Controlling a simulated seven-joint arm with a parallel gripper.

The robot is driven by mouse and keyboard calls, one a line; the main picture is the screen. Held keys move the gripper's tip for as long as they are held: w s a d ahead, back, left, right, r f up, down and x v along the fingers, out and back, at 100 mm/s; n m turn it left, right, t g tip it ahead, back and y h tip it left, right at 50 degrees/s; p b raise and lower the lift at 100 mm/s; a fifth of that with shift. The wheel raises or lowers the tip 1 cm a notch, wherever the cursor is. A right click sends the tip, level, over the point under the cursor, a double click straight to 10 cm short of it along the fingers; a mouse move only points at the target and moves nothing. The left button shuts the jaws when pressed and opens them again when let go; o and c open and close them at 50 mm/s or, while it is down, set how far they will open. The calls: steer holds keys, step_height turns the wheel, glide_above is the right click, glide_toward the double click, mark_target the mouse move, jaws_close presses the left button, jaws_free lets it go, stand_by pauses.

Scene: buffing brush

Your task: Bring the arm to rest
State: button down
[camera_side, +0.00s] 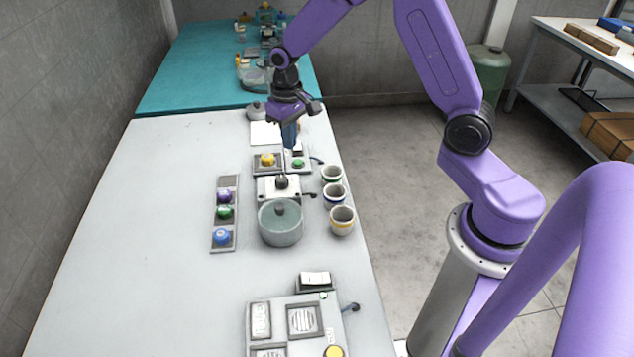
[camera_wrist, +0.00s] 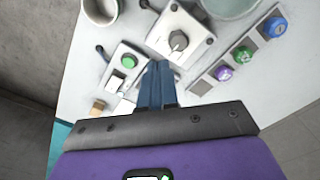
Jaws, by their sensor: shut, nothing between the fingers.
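My purple arm reaches over the white table (camera_side: 150,220). My gripper (camera_side: 289,145) points down above the table, near the button boxes. Its blue fingers are together and empty. They also show closed in the wrist view (camera_wrist: 157,66), just below the white box with a dark knob (camera_wrist: 181,42) in the picture. They hide part of what lies behind them. I cannot tell the exact height of the fingertips above the table.
Close by are a yellow button (camera_side: 267,160), a green button (camera_side: 298,163), a lidded pot (camera_side: 281,228), several cups (camera_side: 342,221) and a strip (camera_side: 217,231) with coloured knobs. A control panel (camera_side: 276,318) lies in front. The table's left side is clear.

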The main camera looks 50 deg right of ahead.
steer(key=s+a+r+n, duration=0.3)
steer(key=s+a, duration=0.1)
steer(key=s, duration=0.3)
steer(key=s+a+r+n, duration=0.3)
steer(key=s+a+r, duration=0.1)
steer(key=s, duration=0.3)
steer(key=s+d+r+n, duration=0.1)
steer(key=s+n, duration=0.2)
steer(key=s, duration=0.5)
steer(key=s+d+r+n, duration=0.1)
steer(key=s+n, duration=0.2)
steer(key=s, duration=0.6)
steer(key=shift+s+r, duration=0.2)
steer(key=shift+r, duration=0.05)
